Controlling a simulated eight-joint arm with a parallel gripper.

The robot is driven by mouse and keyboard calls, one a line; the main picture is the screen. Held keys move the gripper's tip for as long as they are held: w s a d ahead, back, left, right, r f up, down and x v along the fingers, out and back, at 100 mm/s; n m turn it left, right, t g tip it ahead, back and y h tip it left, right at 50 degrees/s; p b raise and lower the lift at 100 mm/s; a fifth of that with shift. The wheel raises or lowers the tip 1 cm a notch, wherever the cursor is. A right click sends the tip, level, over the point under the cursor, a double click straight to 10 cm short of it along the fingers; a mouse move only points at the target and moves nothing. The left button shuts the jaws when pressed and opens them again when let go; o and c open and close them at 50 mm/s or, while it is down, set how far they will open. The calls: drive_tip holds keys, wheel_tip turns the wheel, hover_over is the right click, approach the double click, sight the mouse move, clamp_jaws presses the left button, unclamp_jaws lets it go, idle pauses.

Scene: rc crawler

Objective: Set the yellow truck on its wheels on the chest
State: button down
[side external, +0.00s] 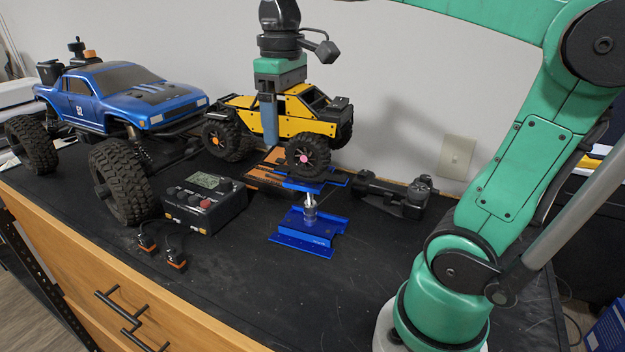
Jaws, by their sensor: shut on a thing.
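The yellow truck (305,121) with black wheels is held upright, wheels down, above the middle of the chest's black top (235,290). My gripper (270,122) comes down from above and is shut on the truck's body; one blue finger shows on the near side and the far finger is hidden. The truck overlaps a blue work stand (309,222) in the picture. Whether its underside touches the stand's upper plate cannot be told.
A large blue truck (125,95) stands at the left. A black charger (203,203) with leads is in front of it. An orange-brown piece (262,172) lies behind the stand, and a black part (395,195) lies right of it.

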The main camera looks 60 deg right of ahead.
drive_tip(key=shift+m, duration=0.3)
drive_tip(key=shift+s+a+f, duration=1.2)
drive_tip(key=shift+s+f, duration=0.15)
drive_tip(key=shift+f, duration=2.25)
drive_tip(key=shift+s+a+f, duration=1.2)
drive_tip(key=shift+s+f, duration=0.15)
drive_tip(key=shift+f, duration=2.2)
drive_tip(key=shift+s+a+f, duration=1.2)
drive_tip(key=shift+s+f, duration=0.15)
drive_tip(key=shift+f, duration=2.25)
drive_tip(key=shift+f, duration=0.35)
unclamp_jaws()
drive_tip(key=shift+r, duration=0.1)
drive_tip(key=shift+r, duration=2.75)
drive_tip(key=w+r+t, duration=0.5)
drive_tip(key=w+t, duration=0.2)
drive_tip(key=w, duration=0.1)
drive_tip(key=shift+w+d, duration=0.3)
drive_tip(key=shift+d, duration=0.1)
